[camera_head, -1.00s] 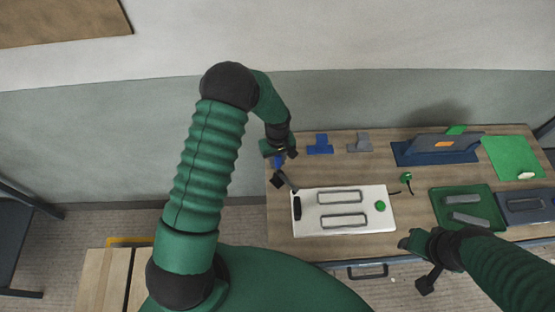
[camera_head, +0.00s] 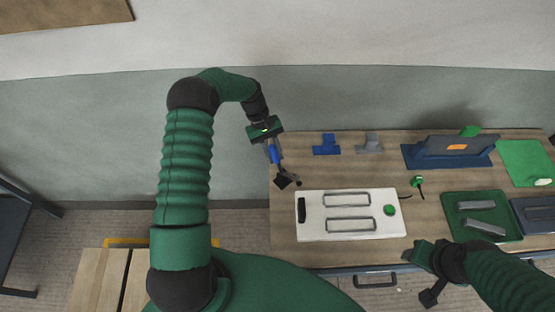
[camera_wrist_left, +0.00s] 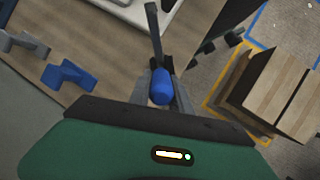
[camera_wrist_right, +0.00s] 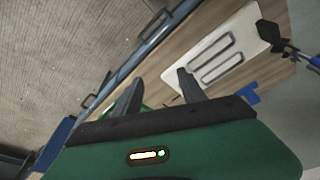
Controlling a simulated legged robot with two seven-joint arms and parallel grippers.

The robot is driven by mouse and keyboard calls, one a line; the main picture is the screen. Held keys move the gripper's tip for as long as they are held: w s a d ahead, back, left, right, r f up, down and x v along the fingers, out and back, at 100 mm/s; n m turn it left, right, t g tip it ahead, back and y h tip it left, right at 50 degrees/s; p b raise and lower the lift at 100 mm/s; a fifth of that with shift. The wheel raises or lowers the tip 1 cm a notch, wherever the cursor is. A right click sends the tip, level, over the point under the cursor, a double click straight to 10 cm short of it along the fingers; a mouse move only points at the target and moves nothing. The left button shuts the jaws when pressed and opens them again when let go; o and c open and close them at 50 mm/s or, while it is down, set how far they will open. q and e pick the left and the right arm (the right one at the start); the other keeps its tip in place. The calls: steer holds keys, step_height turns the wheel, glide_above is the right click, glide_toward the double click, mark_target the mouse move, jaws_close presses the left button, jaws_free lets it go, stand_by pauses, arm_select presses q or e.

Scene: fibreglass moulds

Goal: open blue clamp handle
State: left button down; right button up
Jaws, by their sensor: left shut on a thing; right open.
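The blue clamp handle (camera_head: 274,153) rises up and to the left from the black clamp (camera_head: 284,181) at the table's left edge. My left gripper (camera_head: 271,144) is shut on the blue handle. In the left wrist view the handle (camera_wrist_left: 161,86) lies between the two fingers, with a dark bar (camera_wrist_left: 153,32) beyond it. The gripper hides the handle's top end in the head view. My right gripper (camera_head: 416,252) is open and empty near the table's front edge; its spread fingers show in the right wrist view (camera_wrist_right: 160,88).
A white panel (camera_head: 380,225) with two grey frames and a green knob lies right of the clamp. A blue T-shaped piece (camera_head: 326,145) and a grey one (camera_head: 369,144) lie behind it. A green tray (camera_head: 459,230) with grey bars stands at the right.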

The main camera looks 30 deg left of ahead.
arm_select(q)
steer(key=shift+w+a+f+h+b, duration=0.2)
steer(key=shift+a+f+h+b, duration=0.15)
steer(key=shift+b, duration=0.4)
steer(key=shift+a+h+b, duration=0.15)
steer(key=shift+h+b, duration=0.1)
steer(key=shift+b, duration=0.15)
arm_select(e)
steer(key=x, duration=0.3)
steer(key=shift+s+f, duration=0.15)
steer(key=shift+s, duration=0.2)
arm_select(q)
steer(key=shift+w+r, duration=0.1)
arm_select(e)
steer(key=shift+c, duration=0.5)
